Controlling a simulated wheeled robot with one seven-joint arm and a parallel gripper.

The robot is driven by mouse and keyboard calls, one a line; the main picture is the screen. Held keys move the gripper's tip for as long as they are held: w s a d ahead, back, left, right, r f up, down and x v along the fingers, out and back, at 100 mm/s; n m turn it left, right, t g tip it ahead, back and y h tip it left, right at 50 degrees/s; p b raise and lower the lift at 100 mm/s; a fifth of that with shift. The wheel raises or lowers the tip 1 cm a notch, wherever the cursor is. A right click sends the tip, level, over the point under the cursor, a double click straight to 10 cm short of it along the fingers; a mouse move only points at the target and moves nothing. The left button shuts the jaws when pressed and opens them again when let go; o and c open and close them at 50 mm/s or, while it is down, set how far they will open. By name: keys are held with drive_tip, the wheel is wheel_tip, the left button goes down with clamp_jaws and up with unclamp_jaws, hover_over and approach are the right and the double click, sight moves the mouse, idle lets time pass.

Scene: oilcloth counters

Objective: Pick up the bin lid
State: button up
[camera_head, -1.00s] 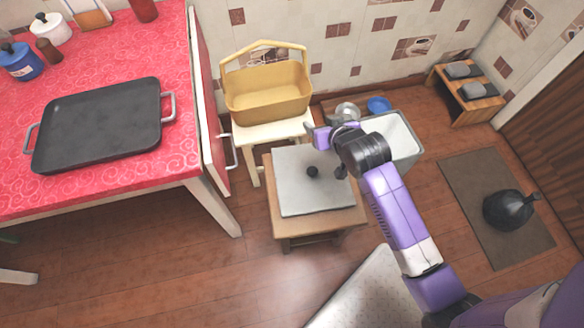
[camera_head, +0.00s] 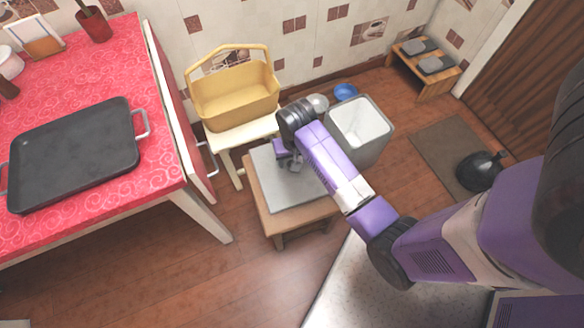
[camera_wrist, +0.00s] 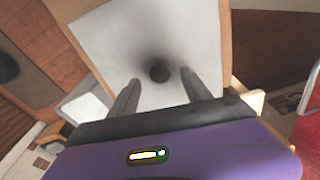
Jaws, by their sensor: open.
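The bin lid (camera_head: 268,192) is a flat grey square panel lying on a small wooden stool. I cannot tell whether the fingertips are level with the knob. In the head view my gripper (camera_head: 288,160) is over the lid, and my arm hides the knob. The open bin (camera_head: 383,104), grey outside and white inside, stands behind the stool on the right.
The wooden stool (camera_head: 302,220) bears the lid. A yellow basket (camera_head: 236,112) sits on a cream stool behind it. A red counter (camera_head: 85,75) with a black tray (camera_head: 70,155) is on the left. Floor in front is clear.

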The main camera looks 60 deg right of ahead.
wheel_tip(320, 180, down, 3)
drive_tip(key=shift+w+d+f+b, duration=0.15)
drive_tip(key=shift+f+b, duration=0.05)
drive_tip(key=shift+b, duration=0.1)
clamp_jaws()
idle(1.3)
